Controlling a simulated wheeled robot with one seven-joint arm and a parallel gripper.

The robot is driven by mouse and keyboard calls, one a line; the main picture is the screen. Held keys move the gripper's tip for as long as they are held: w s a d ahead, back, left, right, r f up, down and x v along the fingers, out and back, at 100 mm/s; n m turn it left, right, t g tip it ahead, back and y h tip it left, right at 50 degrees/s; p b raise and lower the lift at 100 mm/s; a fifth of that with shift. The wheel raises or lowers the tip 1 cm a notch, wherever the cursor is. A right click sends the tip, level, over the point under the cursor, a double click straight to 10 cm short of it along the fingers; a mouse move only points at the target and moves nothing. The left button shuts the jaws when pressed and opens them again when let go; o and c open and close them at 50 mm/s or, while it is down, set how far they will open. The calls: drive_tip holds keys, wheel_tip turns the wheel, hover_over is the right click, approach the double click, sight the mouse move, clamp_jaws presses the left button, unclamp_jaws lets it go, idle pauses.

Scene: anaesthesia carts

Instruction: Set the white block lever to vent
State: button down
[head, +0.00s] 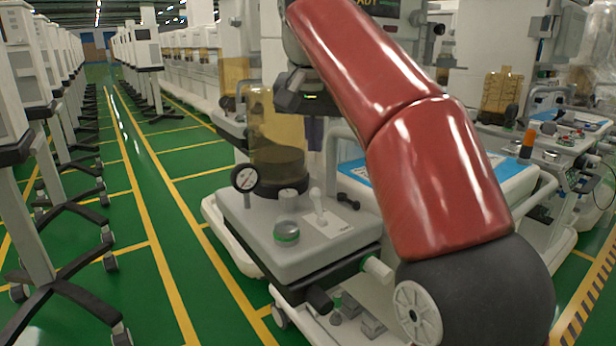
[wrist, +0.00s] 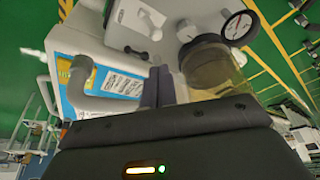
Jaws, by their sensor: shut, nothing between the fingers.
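The white block lever (head: 318,205) stands up from a pale label plate (head: 328,224) on top of the grey-white block (head: 300,260). It leans slightly; the label is too small to read, so I cannot tell its setting. It also shows near the top edge of the wrist view (wrist: 152,15), partly cut off. My gripper (head: 315,133) hangs above and behind the lever, apart from it, beside the amber canister. Its dark fingers are together and empty, also in the wrist view (wrist: 158,82).
On the block are a round gauge (head: 244,178), an amber canister (head: 277,140), a green-banded knob (head: 287,232) and a small black part (head: 348,201). A grey pipe (wrist: 85,85) curves beside a blue-edged tray. My red arm hides the cart's right side.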

sight(318, 207)
drive_tip(key=b+x, duration=0.1)
drive_tip(key=x, duration=0.9)
drive_tip(key=shift+b, duration=0.3)
drive_tip(key=shift+s+d+f+b, duration=0.1)
drive_tip(key=shift+s+d+b, duration=0.1)
drive_tip(key=shift+b, duration=0.25)
